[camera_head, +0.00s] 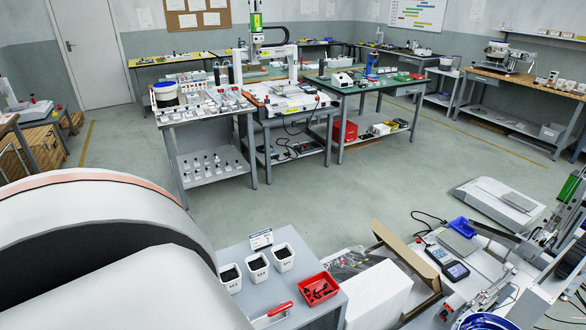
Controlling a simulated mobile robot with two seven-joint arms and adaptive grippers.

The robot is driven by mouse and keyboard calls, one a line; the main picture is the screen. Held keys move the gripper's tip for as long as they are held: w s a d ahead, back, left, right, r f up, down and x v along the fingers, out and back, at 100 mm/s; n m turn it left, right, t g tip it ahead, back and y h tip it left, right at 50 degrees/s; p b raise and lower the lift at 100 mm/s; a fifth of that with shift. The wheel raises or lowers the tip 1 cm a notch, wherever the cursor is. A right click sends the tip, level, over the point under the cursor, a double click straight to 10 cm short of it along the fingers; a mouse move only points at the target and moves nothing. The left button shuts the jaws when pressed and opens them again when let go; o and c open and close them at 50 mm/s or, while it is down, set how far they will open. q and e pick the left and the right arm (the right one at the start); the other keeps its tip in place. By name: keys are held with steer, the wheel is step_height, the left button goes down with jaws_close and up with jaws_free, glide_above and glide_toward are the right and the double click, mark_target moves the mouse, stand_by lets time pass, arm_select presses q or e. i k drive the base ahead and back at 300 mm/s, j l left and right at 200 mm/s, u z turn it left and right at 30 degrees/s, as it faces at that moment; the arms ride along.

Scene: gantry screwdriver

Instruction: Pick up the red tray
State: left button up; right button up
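The red tray (318,289) sits on the grey table (262,291) at the bottom centre, near that table's right edge. It is a small open tray with dark small parts lying in it. Neither of my grippers shows in this view. A large white and dark rounded body fills the lower left and hides part of the grey table.
Several white cups (257,268) with dark contents stand left of the tray, behind a red-handled tool (280,309). A white box (384,296) stands close on the right. Scales and devices crowd the lower right. Open floor (340,205) lies behind the table.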

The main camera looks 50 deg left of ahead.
mark_target(320, 287)
steer(key=u, duration=1.35)
steer(key=z, duration=1.55)
steer(key=u, duration=1.55)
